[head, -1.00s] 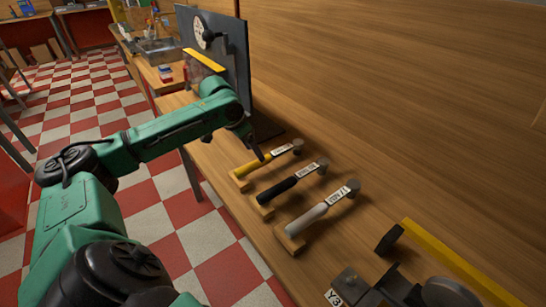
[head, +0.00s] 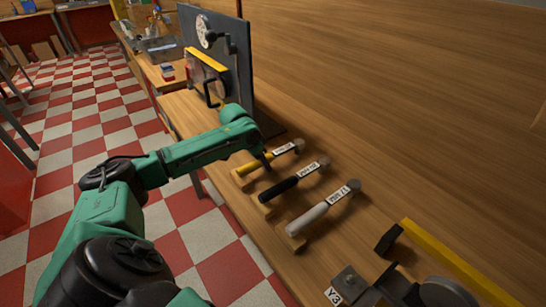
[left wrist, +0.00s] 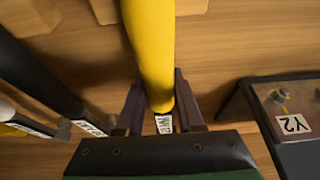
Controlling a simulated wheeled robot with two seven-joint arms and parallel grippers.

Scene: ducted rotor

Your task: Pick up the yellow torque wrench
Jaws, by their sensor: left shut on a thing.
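The yellow torque wrench (head: 248,168) lies at the far end of a row of three wrenches on the wooden bench, its near end by a small wooden rest and its grey head (head: 299,146) toward the wall. My left gripper (head: 267,163) is down at its handle. In the left wrist view the yellow handle (left wrist: 150,45) runs between the two fingers of the gripper (left wrist: 158,95), which are shut on it, with a white label just below. I cannot tell whether the wrench is lifted off its rest. My right gripper is not in view.
A black-handled wrench (head: 283,186) and a grey-handled one (head: 310,216) lie beside it. A dark upright panel (head: 236,62) stands beyond. A fixture with a yellow bar (head: 450,258) and a Y3 label is at lower right. A Y2-labelled block (left wrist: 293,115) is close in the wrist view.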

